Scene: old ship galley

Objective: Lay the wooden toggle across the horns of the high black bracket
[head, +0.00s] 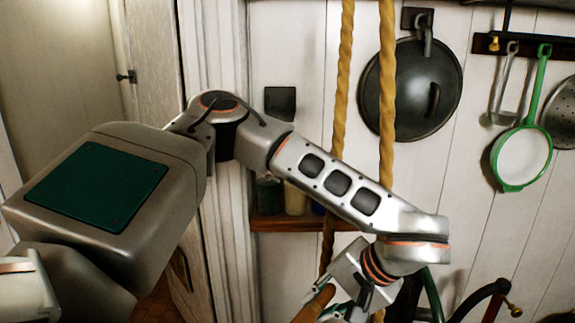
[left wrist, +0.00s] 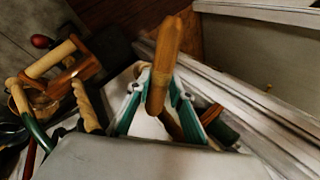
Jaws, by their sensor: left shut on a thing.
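The wooden toggle (head: 313,304) is a brown rounded bar, tilted at the bottom edge of the head view and partly cut off there. My left gripper (head: 333,305) is shut on it. In the left wrist view the toggle (left wrist: 166,55) stands out lengthwise between the teal fingers of my left gripper (left wrist: 160,86). A small black plate (head: 280,102) is fixed to the white wall behind my left forearm; I cannot make out horns on it, so I cannot tell whether it is the high bracket. My right gripper is not in view.
Two yellow ropes (head: 387,90) hang in front of the wall. A black lid (head: 411,90) and a green pan (head: 522,158) hang to the right. A wooden shelf (head: 290,224) with jars is behind my left arm. Wooden-handled items (left wrist: 55,60) lie left in the wrist view.

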